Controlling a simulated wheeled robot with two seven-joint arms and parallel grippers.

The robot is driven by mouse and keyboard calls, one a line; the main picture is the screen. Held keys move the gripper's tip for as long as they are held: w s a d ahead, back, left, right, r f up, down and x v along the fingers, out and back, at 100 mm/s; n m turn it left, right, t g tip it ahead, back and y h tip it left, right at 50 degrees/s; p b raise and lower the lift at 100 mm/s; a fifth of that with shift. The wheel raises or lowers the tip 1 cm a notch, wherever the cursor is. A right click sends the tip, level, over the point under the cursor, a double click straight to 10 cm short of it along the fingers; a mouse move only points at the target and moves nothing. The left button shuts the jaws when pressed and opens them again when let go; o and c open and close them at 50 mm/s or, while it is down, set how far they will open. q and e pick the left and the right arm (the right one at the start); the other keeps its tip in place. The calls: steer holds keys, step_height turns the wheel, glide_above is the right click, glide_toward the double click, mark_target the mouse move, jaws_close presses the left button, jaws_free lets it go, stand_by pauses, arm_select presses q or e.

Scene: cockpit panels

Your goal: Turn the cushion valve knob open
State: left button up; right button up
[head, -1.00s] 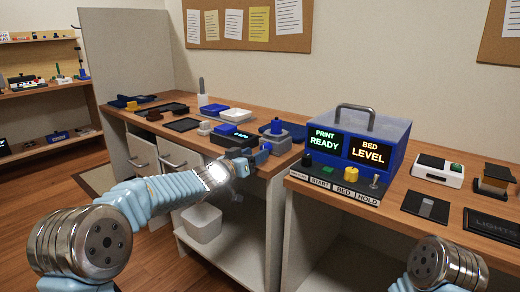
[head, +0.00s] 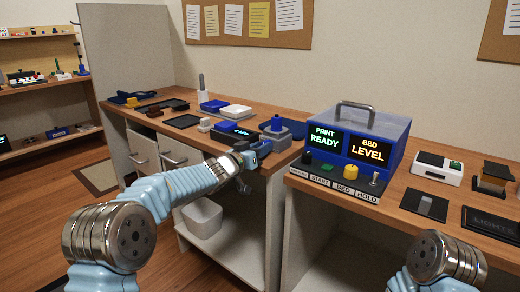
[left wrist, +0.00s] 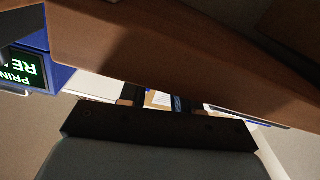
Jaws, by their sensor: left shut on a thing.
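My left gripper (head: 258,150) is at the front edge of the left bench, below the display box (head: 236,132) with small lit digits. In the head view its fingers close around a small blue part at the bench edge, apparently the cushion valve knob; its shape and turn angle are mostly hidden by the gripper. In the left wrist view the two dark fingers (left wrist: 156,100) stand close together near the wooden bench; what lies between them is not clear. A grey block with a blue round top (head: 276,125) stands just behind the gripper. My right gripper is out of view.
The blue printer box (head: 392,150) with a handle and a switch row stands on the right bench (head: 405,185). A gap separates the benches. Trays and small parts cover the left bench (head: 165,125). A white bin (head: 203,217) sits on the shelf below.

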arm_select(q)
steer(key=m, duration=0.2)
steer(key=shift+f+m+b, duration=0.1)
steer(key=shift+m+b, duration=0.2)
steer(key=shift+b, duration=0.1)
steer(key=shift+m, duration=0.8)
steer(key=o, duration=1.1)
steer(key=shift+c, duration=0.2)
steer(key=shift+s+a+b, duration=0.25)
steer(key=shift+s+b, duration=0.05)
steer(key=b+v, duration=0.2)
steer(key=v, duration=1.1)
